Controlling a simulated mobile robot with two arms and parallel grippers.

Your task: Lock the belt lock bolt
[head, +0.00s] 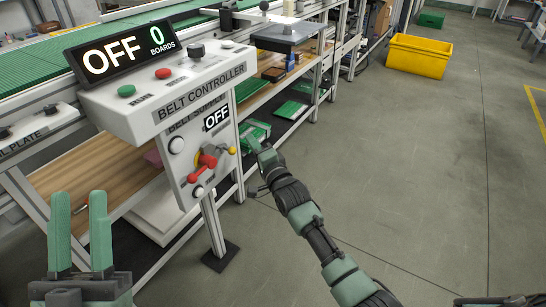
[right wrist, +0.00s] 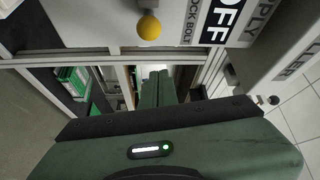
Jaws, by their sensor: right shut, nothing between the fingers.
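The belt supply panel (head: 190,160) hangs under the belt controller box (head: 160,100) and its small display reads OFF. The round yellow lock bolt knob (head: 232,150) sticks out at the panel's right edge. In the right wrist view the yellow knob (right wrist: 149,27) is at the top, beside the printed words LOCK BOLT. A red rotary handle (head: 207,160) sits mid-panel. My right gripper (head: 251,137) is shut and empty, just right of the knob and apart from it; its closed fingers (right wrist: 156,74) point past the knob. My left gripper (head: 79,195) is open and empty at lower left.
The controller's large display (head: 120,52) reads OFF and 0 boards. Green boards (head: 292,108) lie on a low shelf behind the panel. A metal post stands under the panel. A yellow bin (head: 419,56) stands on the floor; the floor at right is mostly clear.

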